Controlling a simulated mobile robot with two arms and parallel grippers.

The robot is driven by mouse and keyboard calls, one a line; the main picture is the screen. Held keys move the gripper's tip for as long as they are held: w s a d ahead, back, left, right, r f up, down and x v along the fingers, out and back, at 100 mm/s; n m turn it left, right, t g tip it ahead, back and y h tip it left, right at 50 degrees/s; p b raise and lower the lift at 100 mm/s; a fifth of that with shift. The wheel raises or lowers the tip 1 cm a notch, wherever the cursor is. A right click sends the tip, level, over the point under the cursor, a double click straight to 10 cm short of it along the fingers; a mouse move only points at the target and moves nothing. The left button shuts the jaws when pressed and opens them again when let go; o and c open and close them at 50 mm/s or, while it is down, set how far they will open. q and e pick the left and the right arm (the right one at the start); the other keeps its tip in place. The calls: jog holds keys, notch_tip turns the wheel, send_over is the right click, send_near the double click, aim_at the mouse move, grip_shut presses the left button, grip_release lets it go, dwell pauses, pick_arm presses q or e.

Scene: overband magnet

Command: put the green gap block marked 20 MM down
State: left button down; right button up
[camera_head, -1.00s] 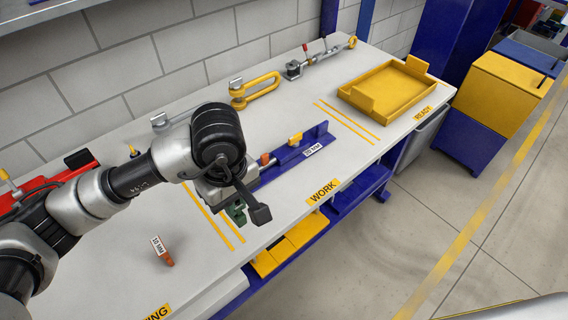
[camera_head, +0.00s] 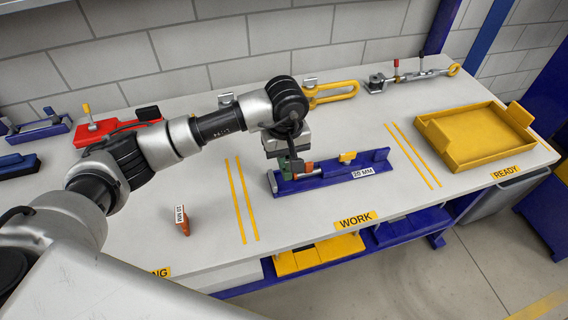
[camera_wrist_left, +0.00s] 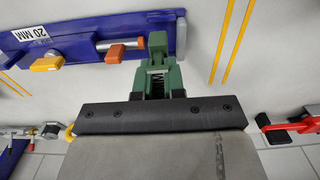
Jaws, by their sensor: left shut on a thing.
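My left gripper (camera_head: 290,165) is shut on the green gap block (camera_head: 285,168) at the left end of the blue fixture (camera_head: 322,181). I cannot tell whether the block touches the fixture. The fixture's front carries a "20 MM" label (camera_head: 363,171). My right gripper is not in view.
The fixture lies on the white bench behind the WORK label (camera_head: 356,220). An orange-brown block marked 10 MM (camera_head: 182,220) stands at the left. A yellow tray (camera_head: 465,155) is at the right, a yellow shackle (camera_head: 335,92) behind. Bench between the yellow lines and the 10 MM block is clear.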

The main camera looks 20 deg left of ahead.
pick_arm(q)
jog(key=shift+w+a+f, duration=0.4)
jog(key=shift+f, duration=0.05)
notch_tip(320, 180, down, 4)
jog(key=shift+r+p, duration=0.1)
jog(key=shift+p, duration=0.4)
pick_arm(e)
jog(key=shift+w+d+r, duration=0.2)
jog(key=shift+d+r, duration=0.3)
pick_arm(q)
jog(key=shift+f, duration=0.2)
jog(key=c, duration=1.2)
grip_release()
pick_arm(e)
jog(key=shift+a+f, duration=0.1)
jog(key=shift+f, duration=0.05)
pick_arm(q)
jog(key=shift+r, duration=0.1)
